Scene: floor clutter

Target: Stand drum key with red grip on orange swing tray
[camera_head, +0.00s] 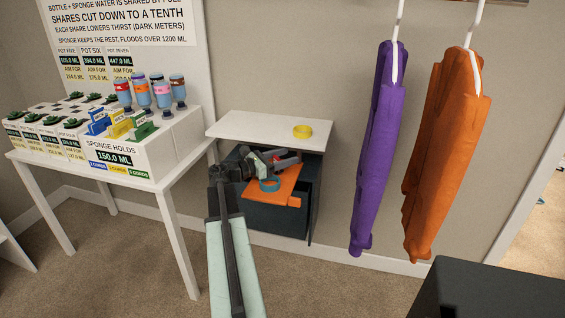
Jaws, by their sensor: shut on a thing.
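The orange swing tray (288,198) juts out at the front of a dark cabinet under a white top. My arm reaches in from the bottom of the view, and my gripper (281,161) is over the back part of the tray, below the cabinet top. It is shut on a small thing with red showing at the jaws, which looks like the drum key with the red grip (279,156). The key is small and partly hidden by the jaws, so its tilt and whether it touches the tray cannot be told.
A blue ring (270,185) lies on the tray near my gripper. A yellow ring (303,131) lies on the white cabinet top (265,127) above. A white table (150,178) with bottles and boxes stands left. Purple (378,150) and orange (445,150) garments hang right.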

